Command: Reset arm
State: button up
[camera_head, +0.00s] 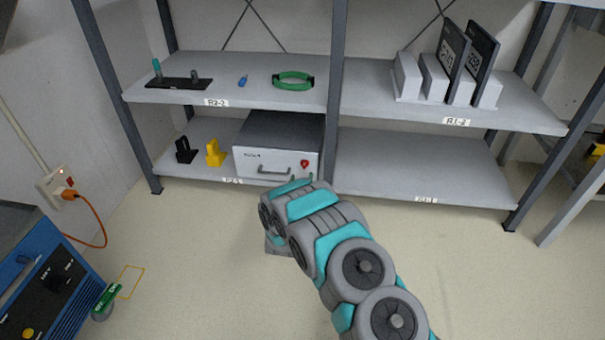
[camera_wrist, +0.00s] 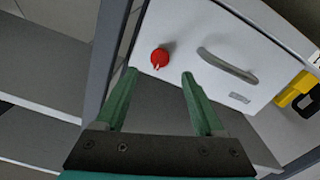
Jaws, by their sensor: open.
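My gripper (camera_wrist: 158,76) is open and empty, with its two green fingers apart in the wrist view. Its fingertips point toward a white-fronted box (camera_head: 246,161) on the lower left shelf. In the wrist view the box front (camera_wrist: 205,35) appears tilted, with a red knob (camera_wrist: 160,58) just beyond the fingertips and a grey handle (camera_wrist: 228,67) to the right. I see no contact with either.
The shelf unit's middle post (camera_head: 337,110) stands close to the right of the box. A yellow part (camera_head: 214,153) and a black part (camera_head: 185,150) stand left of it. The lower right shelf (camera_head: 420,170) is empty. A blue machine (camera_head: 50,285) stands at the lower left.

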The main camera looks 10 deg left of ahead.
jog(key=shift+s, duration=0.75)
jog(key=d+r+m+g+y+p, duration=0.15)
jog(key=d+r+g, duration=0.3)
jog(key=r, duration=0.55)
jog(key=s+d+r+g+p, duration=0.3)
jog(key=s+d+r+g, duration=0.25)
jog(key=s+r, duration=0.55)
jog(key=s+d+r+g+p, duration=0.1)
jog(key=s+d+r+g, duration=0.2)
jog(key=s, duration=1.2)
jog(key=s+d+r+m+g+p, duration=0.1)
jog(key=s+d+r+g, duration=0.2)
jog(key=s, duration=1.3)
jog(key=s+d+r+m+g+p, duration=0.1)
jog(key=s+d+r+g, duration=0.2)
jog(key=s, duration=1.2)
jog(key=d+r+h, duration=0.1)
jog(key=d+r, duration=0.2)
jog(key=d, duration=0.2)
jog(key=shift+s+d+r+g+p, duration=0.15)
jog(key=shift+d+g+p, duration=0.15)
jog(key=shift+g, duration=0.1)
